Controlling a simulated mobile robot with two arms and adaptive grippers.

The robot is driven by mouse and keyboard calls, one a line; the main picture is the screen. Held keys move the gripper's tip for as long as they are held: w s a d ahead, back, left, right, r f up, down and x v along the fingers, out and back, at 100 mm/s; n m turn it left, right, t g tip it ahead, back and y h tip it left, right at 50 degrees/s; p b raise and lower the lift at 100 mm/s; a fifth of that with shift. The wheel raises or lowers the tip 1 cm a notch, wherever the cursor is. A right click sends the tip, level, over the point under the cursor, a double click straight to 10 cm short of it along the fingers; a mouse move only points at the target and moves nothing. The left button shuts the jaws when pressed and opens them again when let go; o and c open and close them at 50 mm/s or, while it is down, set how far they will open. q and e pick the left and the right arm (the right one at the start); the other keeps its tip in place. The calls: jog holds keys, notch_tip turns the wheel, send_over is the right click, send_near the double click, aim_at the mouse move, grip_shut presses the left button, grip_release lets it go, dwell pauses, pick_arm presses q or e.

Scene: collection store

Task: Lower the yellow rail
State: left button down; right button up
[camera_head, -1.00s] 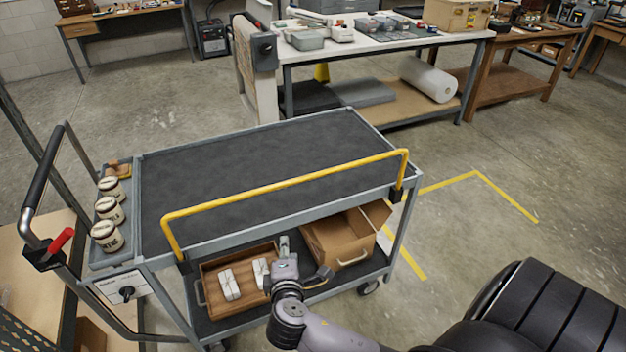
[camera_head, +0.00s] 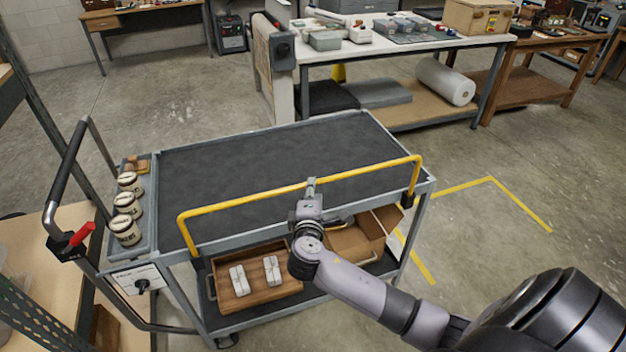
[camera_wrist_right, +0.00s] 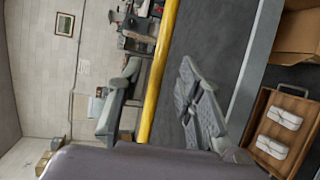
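The yellow rail (camera_head: 290,192) stands raised along the near long edge of the grey cart (camera_head: 270,160), its two ends bent down to the cart's edge. My right gripper (camera_head: 311,184) is at the middle of the rail, reaching up from the near side. In the right wrist view the rail (camera_wrist_right: 158,75) runs between the two spread fingers of the gripper (camera_wrist_right: 160,68), with a gap visible on each side. Whether a finger touches it I cannot tell. My left gripper is not in view.
The cart's top is bare black matting. Several white jars (camera_head: 126,203) stand in its left end tray. The lower shelf holds a wooden drawer (camera_head: 256,300) with white bundles and an open cardboard box (camera_head: 365,240). A workbench (camera_head: 400,45) stands behind.

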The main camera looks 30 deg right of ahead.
jog(key=shift+x, duration=2.35)
jog(key=shift+c, duration=0.5)
grip_shut()
jog(key=shift+f, duration=0.1)
